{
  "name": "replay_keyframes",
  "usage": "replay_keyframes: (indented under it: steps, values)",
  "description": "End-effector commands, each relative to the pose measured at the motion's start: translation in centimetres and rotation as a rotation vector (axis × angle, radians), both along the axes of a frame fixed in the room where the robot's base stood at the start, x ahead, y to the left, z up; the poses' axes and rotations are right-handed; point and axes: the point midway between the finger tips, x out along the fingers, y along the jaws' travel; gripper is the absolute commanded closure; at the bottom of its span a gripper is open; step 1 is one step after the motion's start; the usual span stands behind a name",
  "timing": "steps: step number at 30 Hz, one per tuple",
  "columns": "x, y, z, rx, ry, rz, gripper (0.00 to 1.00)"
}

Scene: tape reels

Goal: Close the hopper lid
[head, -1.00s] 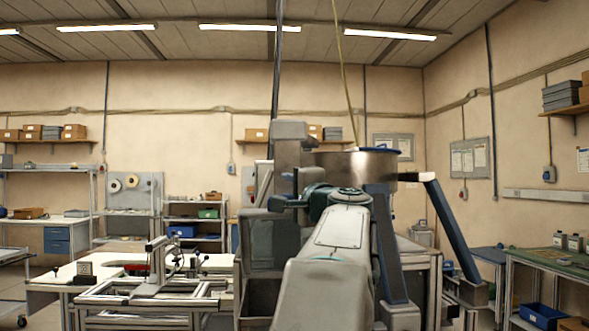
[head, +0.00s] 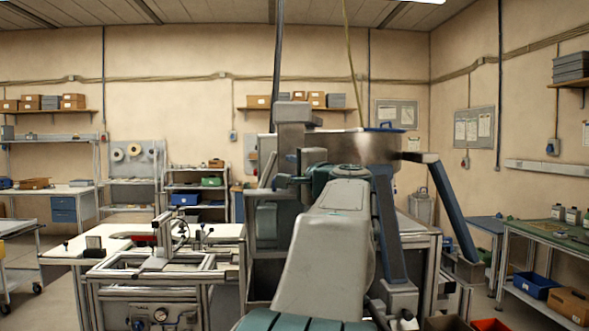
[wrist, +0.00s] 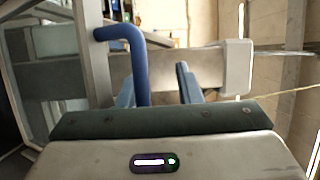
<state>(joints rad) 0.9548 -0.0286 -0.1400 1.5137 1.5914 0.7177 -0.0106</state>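In the wrist view my gripper (wrist: 157,90) has two blue fingers spread apart. A bent dark-blue bar (wrist: 137,62), like a handle, passes close to the left finger; I cannot tell if they touch. The bar reaches to a grey frame with a dull, glass-like panel (wrist: 65,70) at left. Which part is the hopper lid, I cannot tell for sure. In the head view a round metal bowl (head: 350,147) with a blue piece on its rim stands beside a grey upright housing (head: 293,112). My arm hides the gripper and much of the machine there.
A white workbench with an aluminium frame (head: 165,262) stands at left. A blue sloped chute (head: 453,210) runs down from the bowl's right. A green-topped bench (head: 555,236) is at right, with a blue bin (head: 536,285) below. A pale block (wrist: 237,67) is right of the fingers.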

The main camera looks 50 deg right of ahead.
Motion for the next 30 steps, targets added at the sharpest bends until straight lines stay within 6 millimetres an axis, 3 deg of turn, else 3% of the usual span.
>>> replay_keyframes:
  steps: [30]
  values:
    - [-6.0, 2.3, -1.6, 0.000, -0.001, -0.001, 0.69]
